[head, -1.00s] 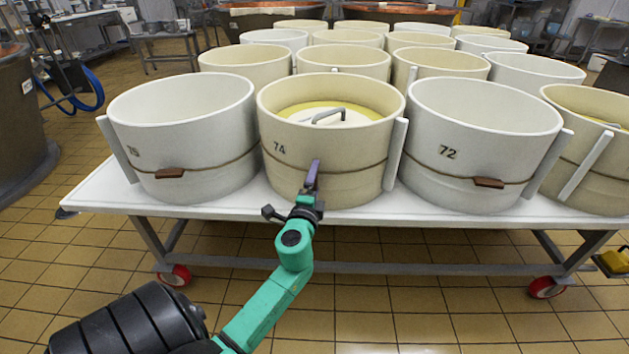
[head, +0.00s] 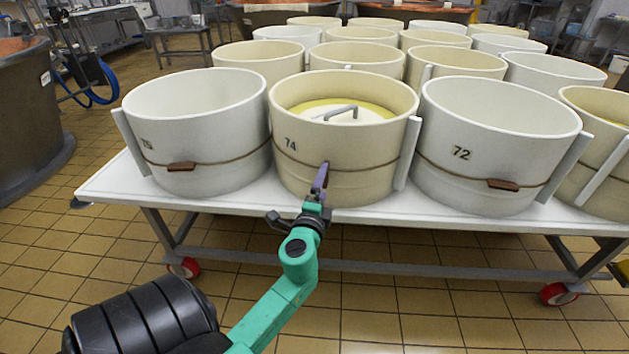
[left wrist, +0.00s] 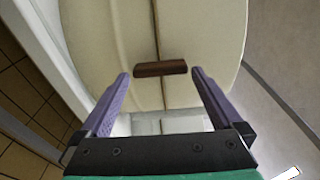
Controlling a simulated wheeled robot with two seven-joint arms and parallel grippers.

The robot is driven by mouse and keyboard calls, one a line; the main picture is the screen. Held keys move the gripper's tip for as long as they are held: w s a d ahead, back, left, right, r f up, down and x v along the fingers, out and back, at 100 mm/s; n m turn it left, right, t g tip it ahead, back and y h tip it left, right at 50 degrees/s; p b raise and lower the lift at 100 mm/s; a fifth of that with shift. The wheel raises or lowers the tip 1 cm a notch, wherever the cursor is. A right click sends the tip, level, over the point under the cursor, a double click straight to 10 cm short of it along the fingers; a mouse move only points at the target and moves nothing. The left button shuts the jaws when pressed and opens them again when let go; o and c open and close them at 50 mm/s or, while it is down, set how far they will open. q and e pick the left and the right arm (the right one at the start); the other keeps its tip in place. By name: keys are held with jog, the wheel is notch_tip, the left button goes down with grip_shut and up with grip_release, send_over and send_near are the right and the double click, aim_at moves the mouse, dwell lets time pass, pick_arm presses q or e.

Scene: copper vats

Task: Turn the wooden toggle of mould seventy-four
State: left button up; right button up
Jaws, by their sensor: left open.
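Mould seventy-four (head: 345,158) is a cream tub at the front middle of the white table, with a cord around it and a lid with a grey handle (head: 341,111) inside. Its wooden toggle (left wrist: 160,68) is a brown bar on the cord. It shows in the left wrist view but is hidden behind my gripper in the head view. My left gripper (head: 321,178) is in front of this mould. In the left wrist view its purple fingers (left wrist: 160,73) are open, one at each end of the toggle, with small gaps between. My right gripper is not in view.
Mould 75 (head: 195,135) stands to the left and mould 72 (head: 490,150) to the right, each with its own brown toggle. More tubs fill the white table (head: 240,205) behind. The tiled floor in front is clear.

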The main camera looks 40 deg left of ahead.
pick_arm(q)
jog(key=b+v, duration=0.3)
jog(key=v, duration=0.8)
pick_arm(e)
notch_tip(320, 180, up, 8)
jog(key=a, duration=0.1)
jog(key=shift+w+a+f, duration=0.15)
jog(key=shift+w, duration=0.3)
pick_arm(q)
jog(key=shift+s, duration=0.15)
